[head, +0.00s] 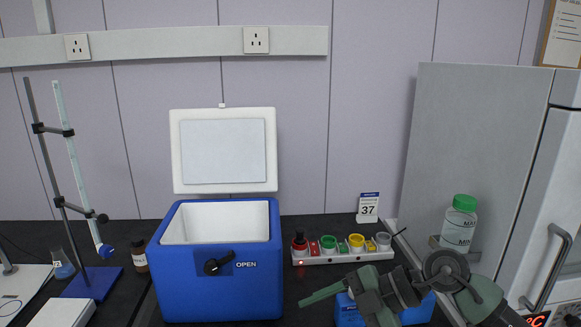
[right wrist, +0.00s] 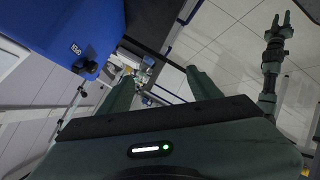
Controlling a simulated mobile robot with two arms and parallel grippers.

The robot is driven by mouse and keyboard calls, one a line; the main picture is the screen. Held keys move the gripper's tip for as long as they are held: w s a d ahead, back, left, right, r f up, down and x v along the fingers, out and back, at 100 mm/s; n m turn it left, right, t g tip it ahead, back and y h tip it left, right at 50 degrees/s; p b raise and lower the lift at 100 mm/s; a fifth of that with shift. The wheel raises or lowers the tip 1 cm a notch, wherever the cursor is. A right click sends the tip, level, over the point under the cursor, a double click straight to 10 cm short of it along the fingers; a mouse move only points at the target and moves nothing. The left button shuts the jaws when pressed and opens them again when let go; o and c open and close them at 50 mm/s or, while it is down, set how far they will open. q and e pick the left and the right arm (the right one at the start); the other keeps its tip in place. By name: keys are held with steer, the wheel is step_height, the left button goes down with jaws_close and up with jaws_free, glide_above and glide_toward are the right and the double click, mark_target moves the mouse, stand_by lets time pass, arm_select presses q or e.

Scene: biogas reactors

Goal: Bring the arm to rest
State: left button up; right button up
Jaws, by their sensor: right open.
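My right arm comes in from the lower right in the head view. Its gripper (head: 318,294) points left, in front of the power strip and just right of the blue cooler. In the right wrist view its two fingers (right wrist: 158,88) stand well apart with nothing between them, so it is open and empty. My left arm is out of the head view. In the right wrist view an arm that looks like my left one rises at the right, with its gripper (right wrist: 281,24) pointing up, two prongs apart and empty.
A blue cooler (head: 220,285) stands with its white lid (head: 223,150) up. A power strip (head: 345,257) holds coloured pieces. A blue box (head: 349,312) is partly hidden behind my right arm. A jar with a green lid (head: 460,224) stands by the grey cabinet (head: 475,150). A burette stand (head: 92,284) is at left.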

steer(key=a+r+m+t+y, duration=0.4)
steer(key=a+r+t+y, duration=0.25)
steer(key=r+y, duration=0.35)
steer(key=w+d+f+m+t+h, duration=0.2)
steer(key=d+f+m+t+h, duration=0.2)
steer(key=d+m+t+h, duration=0.35)
steer(key=w+d+f+m+t+h, duration=0.2)
steer(key=d+f+m+t+h, duration=0.25)
steer(key=d+m+h, duration=0.55)
steer(key=s+d+f+m+g+h, duration=0.3)
steer(key=s+f+m+g+h, duration=0.15)
steer(key=f, duration=0.55)
steer(key=s+f+n+g, duration=0.1)
steer(key=s+f+g, duration=0.6)
steer(key=s, duration=0.5)
steer(key=s+f+n+g, duration=0.1)
steer(key=s+f+g, duration=0.3)
steer(key=s+f, duration=0.65)
step_height(320, 180, down, 25)
steer(key=s+g, duration=0.2)
steer(key=s+d+f, duration=0.2)
steer(key=s+f, duration=0.6)
steer(key=s+d+f, duration=0.2)
steer(key=s+f, duration=0.5)
steer(key=s, duration=0.2)
steer(key=shift+f+g+y, duration=0.3)
steer(key=shift+f+g, duration=0.05)
steer(key=shift+g, duration=0.05)
